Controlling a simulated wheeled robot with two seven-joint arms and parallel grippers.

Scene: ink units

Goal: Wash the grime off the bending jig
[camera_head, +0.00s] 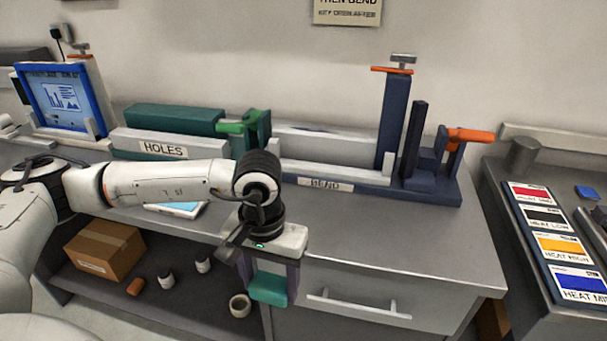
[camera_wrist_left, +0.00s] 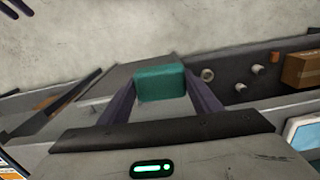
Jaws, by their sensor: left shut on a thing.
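The bending jig (camera_head: 325,185), labelled BEND, stands on the right part of the grey counter against the wall. It has a pale bed on a dark blue base, a tall blue post and an orange-handled clamp at its right end. I cannot make out grime on it from here. My left gripper (camera_head: 270,284) points down in front of the counter's front edge, below the jig. It is shut on a teal block (camera_head: 272,290), perhaps a sponge. The wrist view shows the teal block (camera_wrist_left: 160,82) between both fingers. My right gripper is not in view.
A green HOLES jig (camera_head: 170,118) stands left of the bending jig. A blue-framed screen (camera_head: 62,97) is at the far left. A drawer with a handle (camera_head: 358,306) is below the counter. A cardboard box (camera_head: 104,250) sits on the low shelf. Bare counter lies before the bending jig.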

